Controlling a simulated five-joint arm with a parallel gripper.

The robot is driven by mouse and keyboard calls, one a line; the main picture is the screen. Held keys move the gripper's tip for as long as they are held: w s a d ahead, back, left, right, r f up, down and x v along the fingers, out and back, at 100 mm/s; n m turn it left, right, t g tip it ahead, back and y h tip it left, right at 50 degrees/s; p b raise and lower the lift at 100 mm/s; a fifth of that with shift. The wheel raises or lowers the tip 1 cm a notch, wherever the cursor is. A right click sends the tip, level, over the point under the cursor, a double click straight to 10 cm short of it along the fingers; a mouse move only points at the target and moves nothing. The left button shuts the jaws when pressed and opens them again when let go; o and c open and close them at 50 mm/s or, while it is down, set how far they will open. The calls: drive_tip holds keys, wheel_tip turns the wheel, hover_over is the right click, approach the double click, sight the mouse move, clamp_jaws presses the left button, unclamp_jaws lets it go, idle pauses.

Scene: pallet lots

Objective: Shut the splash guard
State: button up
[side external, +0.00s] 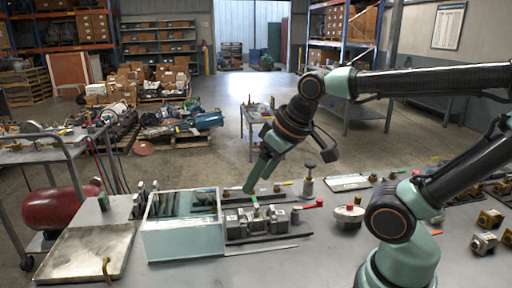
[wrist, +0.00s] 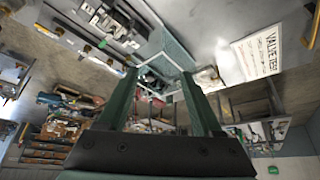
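The most likely splash guard is a clear, pale teal panel with a white frame, forming the near wall of an open-topped box (side external: 182,243) in the side view. I cannot tell which part is hinged. In the wrist view a pale teal panel with white edges (wrist: 174,46) shows beyond and between my fingers. My gripper (side external: 250,188) points down, just right of the box and above a small metal fixture (side external: 256,222). In the wrist view its two green fingers (wrist: 158,74) are spread apart with nothing visibly held. Whether a finger touches anything is unclear.
A flat metal tray (side external: 75,252) with a hooked handle lies left of the box. A red-handled part (side external: 312,204), a round pot (side external: 348,216) and a post (side external: 308,186) stand to the right. A "VALVE TEST" sign (wrist: 262,53) shows in the wrist view. The front of the bench is mostly clear.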

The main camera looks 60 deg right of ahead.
drive_tip(key=w, duration=0.7)
drive_tip(key=g, duration=0.1)
approach(203, 196)
drive_tip(key=x, duration=0.8)
drive_tip(key=shift+w, duration=0.1)
clamp_jaws()
idle(1.1)
